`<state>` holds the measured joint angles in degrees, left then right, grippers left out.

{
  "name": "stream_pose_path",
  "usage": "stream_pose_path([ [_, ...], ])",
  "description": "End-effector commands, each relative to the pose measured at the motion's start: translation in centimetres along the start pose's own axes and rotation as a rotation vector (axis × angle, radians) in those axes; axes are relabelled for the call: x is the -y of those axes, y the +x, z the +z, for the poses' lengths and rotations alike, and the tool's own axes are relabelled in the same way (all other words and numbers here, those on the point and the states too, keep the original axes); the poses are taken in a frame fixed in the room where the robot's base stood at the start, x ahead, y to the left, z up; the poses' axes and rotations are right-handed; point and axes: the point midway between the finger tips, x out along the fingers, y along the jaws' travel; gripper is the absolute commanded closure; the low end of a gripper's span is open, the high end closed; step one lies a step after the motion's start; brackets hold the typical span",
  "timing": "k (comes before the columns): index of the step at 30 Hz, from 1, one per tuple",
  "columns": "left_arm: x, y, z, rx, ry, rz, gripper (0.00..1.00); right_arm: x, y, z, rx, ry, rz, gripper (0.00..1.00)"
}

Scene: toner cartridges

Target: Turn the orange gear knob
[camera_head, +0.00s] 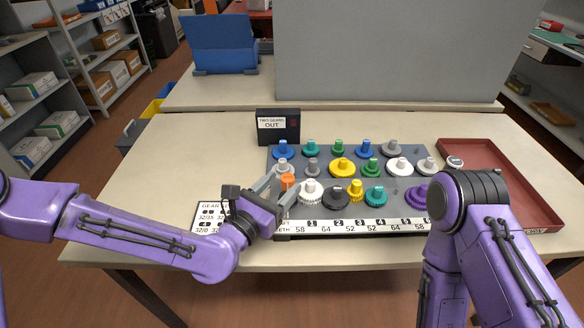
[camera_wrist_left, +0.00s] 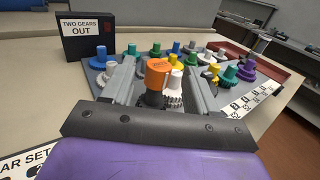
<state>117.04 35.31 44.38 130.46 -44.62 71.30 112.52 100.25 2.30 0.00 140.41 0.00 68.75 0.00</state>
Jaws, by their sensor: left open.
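The orange gear knob (camera_head: 287,181) stands upright at the front left of the grey gear board (camera_head: 434,192). In the left wrist view the orange knob (camera_wrist_left: 157,74) sits on a dark gear or base, between the two fingers. My left gripper (camera_head: 278,190) is open around the knob, one finger on each side; I cannot tell whether either finger touches it. In the wrist view the left gripper (camera_wrist_left: 156,85) shows a gap on both sides of the knob. My right arm covers the right end of the board, and its gripper is out of sight.
Several coloured gears, such as a yellow one (camera_head: 342,167), stand close behind and right of the knob. A black box (camera_head: 278,127) reading "TWO GEARS OUT" stands behind the board. A red tray (camera_head: 512,190) lies at the right. A printed card (camera_head: 210,215) lies at the left.

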Motion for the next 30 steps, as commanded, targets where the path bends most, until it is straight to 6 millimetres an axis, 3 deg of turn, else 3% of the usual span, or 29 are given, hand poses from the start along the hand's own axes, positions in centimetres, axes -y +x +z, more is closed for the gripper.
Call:
stream_pose_path([
  [3,0.1,2.5,0.2,-0.001,0.003,-0.002,0.41,-0.1,-0.8,-0.3,-0.001,0.0,0.0,0.57],
  [7,0.0,4.4,0.1,-0.001,0.002,0.0,0.41,-0.1,-1.1,-0.5,-0.001,0.0,0.0,0.57],
  [17,0.0,5.2,0.0,-0.001,0.0,0.0,0.41,-0.1,-1.1,-0.5,-0.001,0.0,0.0,0.57],
  [18,0.0,5.2,0.0,-0.001,0.0,0.0,0.48,-0.1,-1.1,-0.5,-0.001,0.0,0.0,0.57],
  [22,0.0,5.2,0.0,-0.001,0.0,0.0,0.9,-0.1,-1.1,-0.5,-0.001,0.0,-0.001,0.57],
  [30,0.0,5.2,-0.1,0.0,0.001,0.014,0.92,-0.1,-0.9,-0.4,-0.001,0.0,-0.001,0.57],
])
